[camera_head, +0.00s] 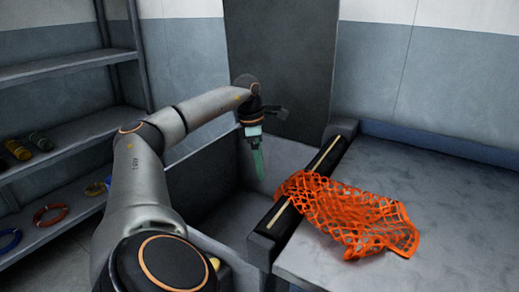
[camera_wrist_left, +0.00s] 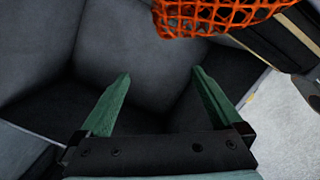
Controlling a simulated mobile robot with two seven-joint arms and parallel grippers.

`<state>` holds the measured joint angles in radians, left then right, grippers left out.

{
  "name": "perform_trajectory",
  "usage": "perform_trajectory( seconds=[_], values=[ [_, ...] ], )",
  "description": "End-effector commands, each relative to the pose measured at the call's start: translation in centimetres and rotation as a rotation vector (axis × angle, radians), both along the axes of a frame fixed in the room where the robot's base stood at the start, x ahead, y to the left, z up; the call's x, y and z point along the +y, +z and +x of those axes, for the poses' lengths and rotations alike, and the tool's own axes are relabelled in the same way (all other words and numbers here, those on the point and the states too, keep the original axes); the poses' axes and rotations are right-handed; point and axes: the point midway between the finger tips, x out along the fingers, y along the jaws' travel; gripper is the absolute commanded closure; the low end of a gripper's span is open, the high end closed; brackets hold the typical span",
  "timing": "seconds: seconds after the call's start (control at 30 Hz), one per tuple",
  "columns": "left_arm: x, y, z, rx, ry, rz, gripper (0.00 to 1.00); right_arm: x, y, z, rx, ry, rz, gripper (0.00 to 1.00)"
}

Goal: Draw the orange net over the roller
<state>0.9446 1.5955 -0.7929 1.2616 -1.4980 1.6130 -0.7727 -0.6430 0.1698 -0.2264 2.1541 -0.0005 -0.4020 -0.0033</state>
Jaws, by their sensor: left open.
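The orange net (camera_head: 352,217) lies crumpled on the grey table, and its left end lies across the dark roller (camera_head: 320,165) at the table's left edge. In the left wrist view the net's edge (camera_wrist_left: 205,14) hangs at the top, beyond the fingertips. The roller (camera_wrist_left: 290,35) shows at the upper right there, with a pale strip along it. My left gripper (camera_head: 259,165) points down over the grey bin, left of the net and apart from it. Its green fingers (camera_wrist_left: 162,82) are spread with nothing between them. My right gripper is not in view.
A grey open bin (camera_head: 205,180) stands left of the roller, below my left gripper. The table (camera_head: 450,150) is bare beyond the net. At the left, a shelf (camera_head: 85,130) holds an orange-red ring (camera_head: 50,215), a blue ring (camera_head: 8,240) and small rolls.

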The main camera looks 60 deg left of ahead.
Motion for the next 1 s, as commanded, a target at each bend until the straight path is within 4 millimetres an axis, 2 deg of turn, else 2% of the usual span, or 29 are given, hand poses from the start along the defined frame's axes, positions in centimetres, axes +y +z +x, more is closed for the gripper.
perform_trajectory(
  seconds=[0.37,0.57,0.63,0.7,0.8,1.0],
  values=[
    [0.0,0.4,0.0,0.0,0.0,0.0,0.0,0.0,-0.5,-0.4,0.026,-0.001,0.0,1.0],
    [0.1,2.1,-0.2,-0.001,0.0,0.0,0.0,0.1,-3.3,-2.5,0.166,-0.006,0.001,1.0],
    [0.2,2.9,-0.3,-0.002,0.0,0.0,0.0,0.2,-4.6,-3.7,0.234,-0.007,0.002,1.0],
    [0.3,5.2,-0.5,-0.004,0.0,0.0,0.0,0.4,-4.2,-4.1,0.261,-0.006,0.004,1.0],
    [0.4,7.6,-0.9,-0.004,0.0,-0.002,0.0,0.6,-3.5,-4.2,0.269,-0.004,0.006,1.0],
    [0.7,11.0,-1.4,-0.001,-0.001,0.0,0.0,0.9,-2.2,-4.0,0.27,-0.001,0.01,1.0]
  ],
)
